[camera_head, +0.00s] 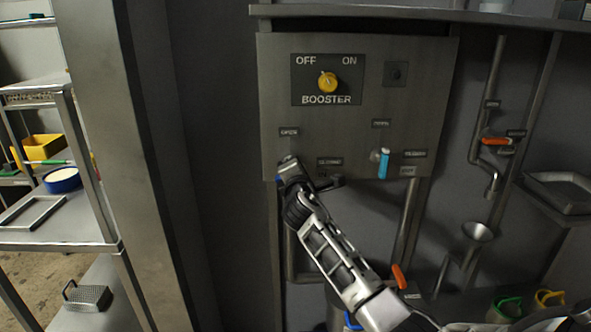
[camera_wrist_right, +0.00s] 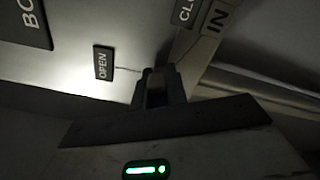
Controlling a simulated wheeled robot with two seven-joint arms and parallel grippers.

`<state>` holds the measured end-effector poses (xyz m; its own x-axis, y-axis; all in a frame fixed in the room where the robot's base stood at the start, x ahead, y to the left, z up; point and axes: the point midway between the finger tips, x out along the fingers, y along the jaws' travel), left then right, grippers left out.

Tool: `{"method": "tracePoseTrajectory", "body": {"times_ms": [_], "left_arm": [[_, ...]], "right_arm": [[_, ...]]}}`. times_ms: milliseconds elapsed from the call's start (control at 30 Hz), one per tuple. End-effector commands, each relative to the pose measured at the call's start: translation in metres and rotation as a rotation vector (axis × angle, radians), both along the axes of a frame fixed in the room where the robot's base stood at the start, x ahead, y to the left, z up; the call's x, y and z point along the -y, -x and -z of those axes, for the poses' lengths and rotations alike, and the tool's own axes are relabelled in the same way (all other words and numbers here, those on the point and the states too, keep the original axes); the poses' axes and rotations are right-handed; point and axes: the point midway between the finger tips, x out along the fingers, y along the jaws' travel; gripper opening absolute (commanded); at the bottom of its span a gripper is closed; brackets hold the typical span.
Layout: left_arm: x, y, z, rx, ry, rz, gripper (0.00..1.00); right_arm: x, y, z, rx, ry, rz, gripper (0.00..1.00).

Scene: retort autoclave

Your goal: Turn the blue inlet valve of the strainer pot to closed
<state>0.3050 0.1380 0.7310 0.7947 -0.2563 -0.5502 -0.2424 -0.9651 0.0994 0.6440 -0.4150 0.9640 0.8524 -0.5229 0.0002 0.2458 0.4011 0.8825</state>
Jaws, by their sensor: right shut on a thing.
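My right gripper (camera_head: 290,165) reaches up to the steel panel (camera_head: 350,120), just below the left OPEN label (camera_head: 288,132). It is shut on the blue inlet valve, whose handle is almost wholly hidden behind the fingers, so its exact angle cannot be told. In the right wrist view the fingers (camera_wrist_right: 155,85) point at the panel, between the OPEN label (camera_wrist_right: 103,63) and the partly seen CLOSED label (camera_wrist_right: 184,10). The IN label (camera_wrist_right: 218,17) is beside that one. My left gripper is not in view.
A second blue handle (camera_head: 384,163) hangs downward on the panel to the right. The yellow BOOSTER knob (camera_head: 327,83) is above. An orange handle (camera_head: 399,277) is below, and another orange handle (camera_head: 495,141) is on the pipes at right. A steel post (camera_head: 125,150) stands left.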

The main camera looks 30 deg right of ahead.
Motion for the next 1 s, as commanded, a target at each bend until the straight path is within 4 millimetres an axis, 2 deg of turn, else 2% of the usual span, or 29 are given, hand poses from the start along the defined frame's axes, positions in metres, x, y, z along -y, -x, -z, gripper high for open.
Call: {"method": "tracePoseTrajectory", "body": {"times_ms": [33, 500, 1000], "left_arm": [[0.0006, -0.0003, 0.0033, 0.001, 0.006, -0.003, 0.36], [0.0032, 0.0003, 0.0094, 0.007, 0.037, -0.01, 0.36], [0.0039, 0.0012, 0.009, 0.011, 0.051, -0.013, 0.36]], "right_arm": [[-0.0004, 0.0003, 0.0047, 0.023, -0.042, -0.001, 0.0], [0.0009, 0.0011, 0.0105, 0.206, -0.341, -0.001, 0.0], [0.0011, 0.001, 0.0113, 0.263, -0.435, 0.0, 0.0]]}}
